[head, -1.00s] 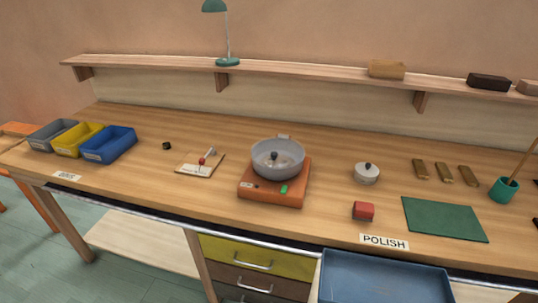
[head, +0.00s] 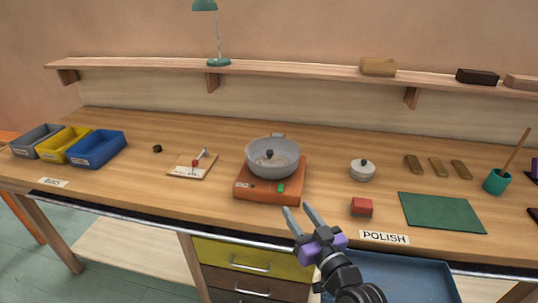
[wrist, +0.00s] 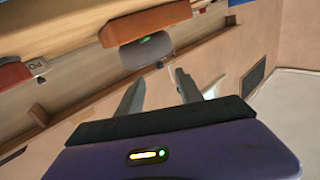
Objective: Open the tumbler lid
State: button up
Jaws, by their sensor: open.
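The tumbler stands on the middle of the bench, with an orange base (head: 268,191) and a grey round drum (head: 288,167). A see-through lid (head: 257,157) with a black knob (head: 269,154) appears to lie on the drum. My gripper (head: 298,207) is open and empty, in front of the base and apart from the tumbler. Both fingers also show in the wrist view (wrist: 158,82).
A white pot with a black knob (head: 362,170), a red block (head: 361,207) and a green mat (head: 441,212) lie right of the tumbler. A small lever board (head: 192,166) and bins (head: 97,149) are left. A shelf (head: 300,72) runs behind. Bench between is clear.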

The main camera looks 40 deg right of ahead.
send_near(272, 153)
jog(key=w+d+n+y, duration=0.1)
jog(key=w+d+n+y+b, duration=0.1)
jog(key=w+n+y, duration=0.1)
jog(key=shift+w+d+r, duration=0.15)
jog(key=shift+w+r, duration=0.05)
jog(key=shift+w, duration=0.1)
jog(key=shift+w+d+p, duration=0.2)
jog(key=shift+w+p, duration=0.15)
jog(key=shift+w, duration=1.45)
jog(key=shift+w+d+p, duration=0.25)
jog(key=shift+w+p, duration=0.1)
jog(key=shift+w, duration=1.4)
jog(key=shift+c, duration=0.4)
grip_shut()
